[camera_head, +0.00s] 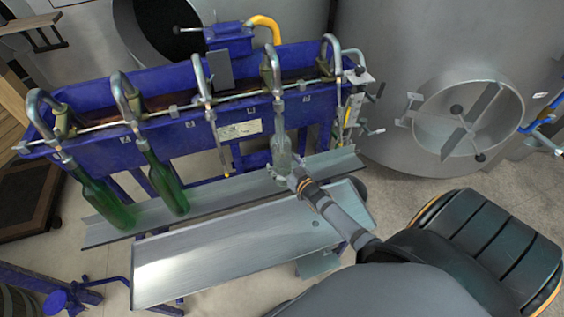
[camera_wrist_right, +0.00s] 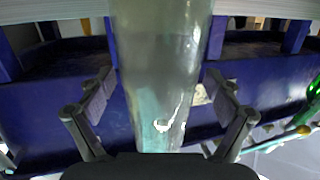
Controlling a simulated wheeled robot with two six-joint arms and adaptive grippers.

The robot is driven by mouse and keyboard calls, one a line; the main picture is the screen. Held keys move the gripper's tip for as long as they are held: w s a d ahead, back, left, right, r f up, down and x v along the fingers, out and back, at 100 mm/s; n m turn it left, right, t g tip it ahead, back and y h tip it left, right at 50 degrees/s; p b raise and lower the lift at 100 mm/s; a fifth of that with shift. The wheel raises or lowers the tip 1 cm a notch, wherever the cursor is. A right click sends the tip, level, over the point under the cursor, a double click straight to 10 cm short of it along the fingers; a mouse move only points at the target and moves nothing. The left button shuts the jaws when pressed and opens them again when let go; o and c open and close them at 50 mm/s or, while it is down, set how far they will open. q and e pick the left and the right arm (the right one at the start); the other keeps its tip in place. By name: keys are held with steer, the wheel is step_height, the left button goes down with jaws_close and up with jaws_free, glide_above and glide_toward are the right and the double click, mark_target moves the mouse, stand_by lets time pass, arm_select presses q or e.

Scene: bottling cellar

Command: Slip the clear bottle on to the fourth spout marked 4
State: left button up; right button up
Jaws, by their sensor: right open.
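The clear bottle (camera_head: 281,147) stands below the fourth spout (camera_head: 270,72) from the left, with its neck up at the spout's lower end. Its base is close to the narrow metal ledge; I cannot tell if it rests there. My right gripper (camera_head: 288,179) is at the bottle's lower part. In the right wrist view the bottle (camera_wrist_right: 160,75) stands between the two open fingers (camera_wrist_right: 160,105), with a gap showing at each side. The number on the spout is not readable. My left gripper is out of view.
Two green bottles (camera_head: 104,204) (camera_head: 166,186) hang under the first and second spouts. The third spout (camera_head: 201,80) and the fifth spout (camera_head: 328,55) hold no bottle. The blue filler trough (camera_head: 180,135) is behind; a sloped metal tray (camera_head: 215,255) lies in front. Steel tanks (camera_head: 420,60) stand behind.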

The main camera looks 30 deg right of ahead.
steer(key=shift+s+f, duration=0.1)
steer(key=shift+f, duration=0.15)
steer(key=s+r, duration=0.2)
steer(key=s, duration=0.9)
steer(key=shift+s, duration=0.35)
